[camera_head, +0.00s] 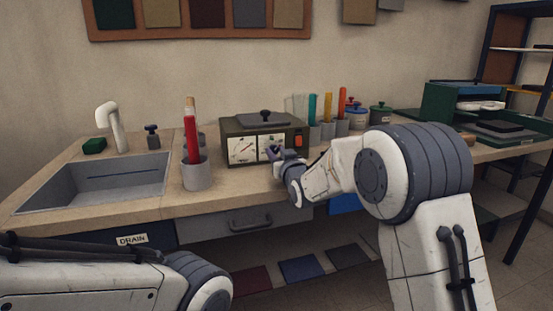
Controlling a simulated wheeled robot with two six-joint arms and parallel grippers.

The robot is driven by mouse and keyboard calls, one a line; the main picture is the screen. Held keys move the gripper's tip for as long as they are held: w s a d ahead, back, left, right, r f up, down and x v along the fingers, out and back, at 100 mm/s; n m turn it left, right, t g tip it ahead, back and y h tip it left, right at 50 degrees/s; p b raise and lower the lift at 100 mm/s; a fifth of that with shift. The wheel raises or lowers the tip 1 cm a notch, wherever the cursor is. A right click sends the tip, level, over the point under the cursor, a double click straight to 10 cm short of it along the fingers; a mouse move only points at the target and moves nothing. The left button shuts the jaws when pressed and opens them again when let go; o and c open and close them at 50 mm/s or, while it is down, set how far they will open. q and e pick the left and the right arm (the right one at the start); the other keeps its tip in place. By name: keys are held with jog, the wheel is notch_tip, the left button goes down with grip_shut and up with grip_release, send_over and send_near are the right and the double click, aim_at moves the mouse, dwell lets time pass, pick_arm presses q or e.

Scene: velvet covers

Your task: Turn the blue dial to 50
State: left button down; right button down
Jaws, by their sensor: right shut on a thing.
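A dark olive box (229,128) stands on the counter, with two white gauge faces on its front. The left gauge (243,149) has a dark needle; its numbers are too small to read. My right gripper (277,154) reaches in from the right to the right-hand gauge (265,143). It is shut on the blue dial, which is mostly hidden behind the fingers, so I cannot read its setting. My left arm lies across the lower left corner; its gripper is out of the picture.
Right of the box are several cups with coloured strips and lidded pots (381,117). A sink (95,183) is at the left. The counter's front strip (225,200) is bare.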

jog(key=n+b, duration=0.2)
jog(key=n, duration=0.3)
dwell(0.5)
jog(key=c, duration=0.5)
grip_release()
jog(key=v, duration=1)
jog(key=shift+s, duration=0.25)
jog(key=shift+s, duration=0.1)
